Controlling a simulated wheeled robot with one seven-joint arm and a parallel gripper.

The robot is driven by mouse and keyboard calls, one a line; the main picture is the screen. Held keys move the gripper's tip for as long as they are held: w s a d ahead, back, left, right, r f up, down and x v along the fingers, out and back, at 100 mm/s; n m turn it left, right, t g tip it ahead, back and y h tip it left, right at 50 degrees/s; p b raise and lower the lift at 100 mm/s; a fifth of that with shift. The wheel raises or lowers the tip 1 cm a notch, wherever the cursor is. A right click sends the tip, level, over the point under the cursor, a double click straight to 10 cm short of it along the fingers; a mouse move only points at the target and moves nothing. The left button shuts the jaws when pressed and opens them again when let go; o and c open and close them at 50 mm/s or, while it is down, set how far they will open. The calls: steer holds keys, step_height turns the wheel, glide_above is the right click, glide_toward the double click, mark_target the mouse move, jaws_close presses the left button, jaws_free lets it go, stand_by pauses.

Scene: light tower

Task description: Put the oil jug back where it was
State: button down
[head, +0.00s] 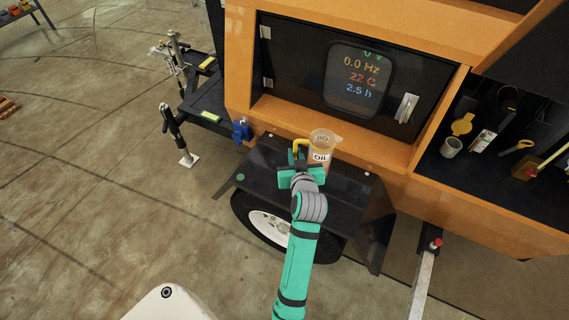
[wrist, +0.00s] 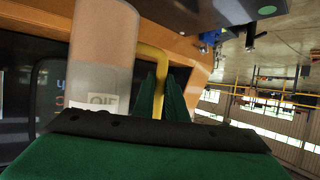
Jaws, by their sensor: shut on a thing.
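The oil jug (head: 322,147) is a clear jug with brownish oil, a white OIL label and a yellow handle. In the head view it is upright at the black fender (head: 345,190) above the wheel; I cannot tell whether its base touches the fender. My gripper (head: 299,158) reaches it from the left front and is shut on the yellow handle. The green fingertips (wrist: 160,97) are at the handle (wrist: 152,65). The jug's base is partly hidden by my gripper.
The orange tower body rises behind the fender, with a display panel (head: 360,78). On the right, an open compartment (head: 490,140) holds a tape roll (head: 451,147) and several tools. A blue padlock-like part (head: 241,130) hangs left of the fender. A metal bar (head: 424,280) juts out at lower right.

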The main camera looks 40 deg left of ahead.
steer(key=shift+a+f, duration=0.85)
steer(key=shift+f, duration=0.65)
steer(key=shift+a+f, duration=0.85)
steer(key=shift+f, duration=0.6)
steer(key=shift+a+f, duration=0.85)
steer(key=shift+f, duration=0.8)
steer(key=c, duration=1.8)
jaws_free()
steer(key=shift+o, duration=0.2)
steer(key=shift+s+d+r, duration=0.15)
steer(key=shift+d+r, duration=0.05)
steer(key=v, duration=1.1)
steer(key=shift+d, duration=0.2)
steer(key=shift+s, duration=0.15)
